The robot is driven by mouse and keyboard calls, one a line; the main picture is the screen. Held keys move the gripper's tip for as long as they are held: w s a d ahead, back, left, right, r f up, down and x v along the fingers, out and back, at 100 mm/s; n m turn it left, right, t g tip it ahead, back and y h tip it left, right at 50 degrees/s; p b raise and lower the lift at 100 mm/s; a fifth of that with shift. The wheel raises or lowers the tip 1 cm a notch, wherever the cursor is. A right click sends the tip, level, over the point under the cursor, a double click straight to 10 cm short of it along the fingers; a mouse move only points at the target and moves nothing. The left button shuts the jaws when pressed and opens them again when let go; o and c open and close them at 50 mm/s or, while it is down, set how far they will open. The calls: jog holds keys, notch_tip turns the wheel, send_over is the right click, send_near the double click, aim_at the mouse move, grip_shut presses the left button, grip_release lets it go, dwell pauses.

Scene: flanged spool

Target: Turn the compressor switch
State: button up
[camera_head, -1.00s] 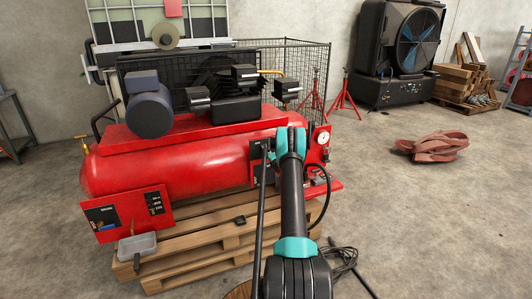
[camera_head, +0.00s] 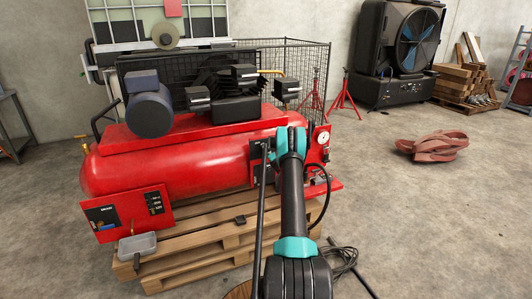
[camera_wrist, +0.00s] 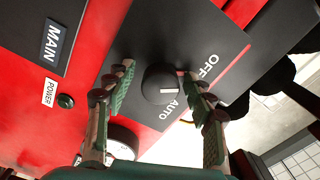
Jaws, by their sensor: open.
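The compressor (camera_head: 185,165) is a red tank with a motor and pump on top, on a wooden pallet. Its switch is a round black knob (camera_wrist: 160,84) on a dark panel (camera_wrist: 150,35) in the wrist view. The knob's white mark points right in the picture, between the labels OFF (camera_wrist: 207,67) and AUTO (camera_wrist: 170,110). My gripper (camera_wrist: 156,72) is open, with one finger on each side of the knob. A gap shows at the left finger; I cannot tell whether the right finger touches. In the head view my arm hides the knob.
A gauge (camera_head: 323,138) is right of my arm. A wire cage (camera_head: 300,65) stands behind.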

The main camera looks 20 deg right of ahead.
jog(key=s, duration=1.1)
jog(key=shift+s+d, duration=0.2)
jog(key=shift+s, duration=0.2)
